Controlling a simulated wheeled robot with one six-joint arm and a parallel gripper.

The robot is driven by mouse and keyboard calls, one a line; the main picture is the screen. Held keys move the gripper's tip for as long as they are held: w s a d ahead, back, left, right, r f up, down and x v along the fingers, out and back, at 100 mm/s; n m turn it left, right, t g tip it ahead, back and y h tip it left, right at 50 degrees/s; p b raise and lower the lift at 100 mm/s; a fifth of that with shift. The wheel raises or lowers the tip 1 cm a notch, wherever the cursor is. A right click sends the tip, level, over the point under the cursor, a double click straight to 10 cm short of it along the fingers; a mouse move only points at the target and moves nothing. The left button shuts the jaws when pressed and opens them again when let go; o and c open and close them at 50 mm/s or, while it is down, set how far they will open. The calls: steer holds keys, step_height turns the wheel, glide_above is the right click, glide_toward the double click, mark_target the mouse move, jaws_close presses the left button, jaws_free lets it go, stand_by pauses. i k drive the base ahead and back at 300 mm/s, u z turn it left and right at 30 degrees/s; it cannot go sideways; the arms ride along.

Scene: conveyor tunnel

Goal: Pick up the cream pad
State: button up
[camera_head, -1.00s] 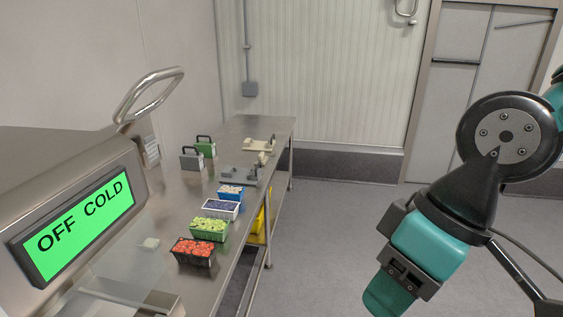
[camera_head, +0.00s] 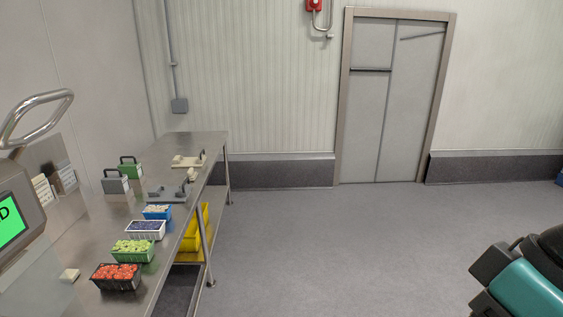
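Two cream-coloured things show on the steel table. One is a flat cream piece (camera_head: 188,161) with a small knob-like part, lying near the table's far end. The other is a small cream block (camera_head: 69,275) at the near left, beside the tomato punnet. I cannot tell from their shapes which is the cream pad. Both are free of my gripper.
The steel table (camera_head: 150,208) also bears a green item (camera_head: 130,170), a grey item (camera_head: 115,184), a flat grey piece (camera_head: 168,192) and a row of fruit punnets. A yellow bin (camera_head: 194,230) sits below. A machine with a green screen (camera_head: 12,216) stands left.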

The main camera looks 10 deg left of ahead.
mark_target(192, 175)
steer(key=u, duration=0.1)
steer(key=i, duration=1.75)
steer(key=u, duration=0.8)
steer(key=i, duration=1.95)
steer(key=u, duration=0.9)
steer(key=i, duration=0.4)
steer(key=u, duration=0.1)
